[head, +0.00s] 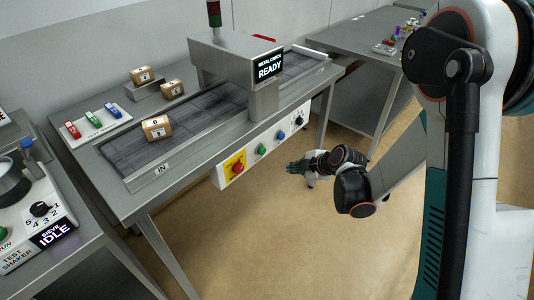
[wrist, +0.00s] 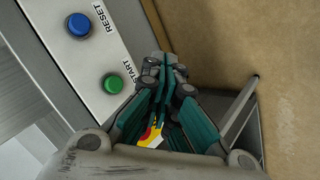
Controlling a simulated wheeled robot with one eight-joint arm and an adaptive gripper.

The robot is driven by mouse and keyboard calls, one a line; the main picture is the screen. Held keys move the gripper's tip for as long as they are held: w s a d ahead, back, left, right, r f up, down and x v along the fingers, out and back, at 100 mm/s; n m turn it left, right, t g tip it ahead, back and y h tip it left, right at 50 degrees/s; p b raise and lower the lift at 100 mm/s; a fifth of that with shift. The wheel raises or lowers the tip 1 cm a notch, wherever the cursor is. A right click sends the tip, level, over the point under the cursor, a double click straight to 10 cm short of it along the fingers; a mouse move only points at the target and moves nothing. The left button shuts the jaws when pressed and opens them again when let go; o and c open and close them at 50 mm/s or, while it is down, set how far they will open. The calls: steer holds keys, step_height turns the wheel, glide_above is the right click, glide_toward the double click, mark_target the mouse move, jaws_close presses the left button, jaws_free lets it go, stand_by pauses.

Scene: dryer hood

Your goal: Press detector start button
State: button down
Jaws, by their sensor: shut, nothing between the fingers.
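The green START button (head: 262,149) is on the white front panel of the metal detector conveyor, between a red button on a yellow plate (head: 238,168) and a blue button (head: 282,135). In the wrist view the green button (wrist: 113,83) is labelled START, and the blue button (wrist: 78,24) is labelled RESET. My gripper (head: 292,168) is shut and empty, in front of the panel and slightly lower right of the green button. In the wrist view my gripper's fingers (wrist: 168,62) lie right of the green button, apart from it in the picture, and partly cover the yellow plate.
The detector display (head: 269,67) reads METAL CHECK READY. A box (head: 156,128) sits on the belt near IN. Coloured test pieces (head: 93,119) lie at the left. A table leg (head: 326,108) stands behind my gripper. The floor in front of the panel is clear.

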mark_target(261, 151)
steer(key=w+a+p, duration=0.1)
steer(key=w+a, duration=0.4)
steer(key=a, duration=0.2)
steer(key=shift+w, duration=0.25)
stand_by(0.4)
stand_by(1.3)
steer(key=shift+w+a, duration=0.25)
steer(key=shift+a, duration=0.1)
